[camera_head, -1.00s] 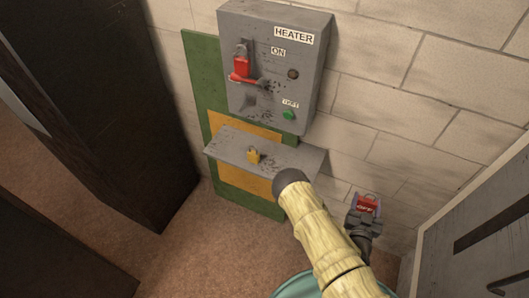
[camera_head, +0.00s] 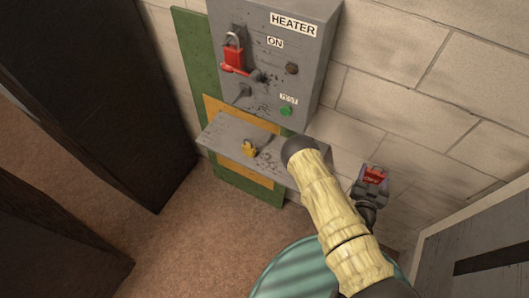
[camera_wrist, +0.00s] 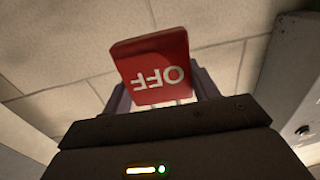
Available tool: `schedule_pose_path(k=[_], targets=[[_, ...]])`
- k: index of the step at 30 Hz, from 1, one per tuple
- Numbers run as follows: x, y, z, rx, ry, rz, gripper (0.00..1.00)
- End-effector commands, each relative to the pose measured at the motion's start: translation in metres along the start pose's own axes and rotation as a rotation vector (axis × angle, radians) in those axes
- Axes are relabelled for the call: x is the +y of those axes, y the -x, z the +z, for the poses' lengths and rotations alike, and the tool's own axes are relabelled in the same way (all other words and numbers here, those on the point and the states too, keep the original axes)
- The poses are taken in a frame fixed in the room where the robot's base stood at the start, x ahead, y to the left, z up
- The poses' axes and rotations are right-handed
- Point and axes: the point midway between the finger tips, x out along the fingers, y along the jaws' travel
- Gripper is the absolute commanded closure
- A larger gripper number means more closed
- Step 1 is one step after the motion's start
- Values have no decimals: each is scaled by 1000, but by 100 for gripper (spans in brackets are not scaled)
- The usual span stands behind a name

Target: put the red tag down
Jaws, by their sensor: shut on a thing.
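The red tag (camera_head: 374,176) is held up in my gripper (camera_head: 371,184), to the right of the shelf and in front of the block wall. In the wrist view the red tag (camera_wrist: 153,66) shows the white word OFF upside down, between the two fingers of my gripper (camera_wrist: 160,88). The gripper is shut on the tag. The grey shelf (camera_head: 222,134) under the heater box is left of the gripper, and my arm covers its right end.
The grey heater box (camera_head: 228,100) carries a red padlock (camera_head: 233,54), a red lever (camera_head: 240,72) and a green button (camera_head: 286,111). A small yellow object (camera_head: 249,148) sits on the shelf. A teal round thing (camera_head: 290,270) stands below my arm. Dark cabinets flank the left.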

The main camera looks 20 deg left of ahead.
Motion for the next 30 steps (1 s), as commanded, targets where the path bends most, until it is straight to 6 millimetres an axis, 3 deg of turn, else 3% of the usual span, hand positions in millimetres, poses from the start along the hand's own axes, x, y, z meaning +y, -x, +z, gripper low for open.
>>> schedule_pose_path(k=[7, 11, 21, 30], targets=[[-1, -2, 1, 2, -1, 4, 63], [-14, -8, 5, 4, -4, 11, 63], [-100, -31, 14, 5, -10, 60, 63], [-193, -26, 20, 1, -10, 99, 63]])
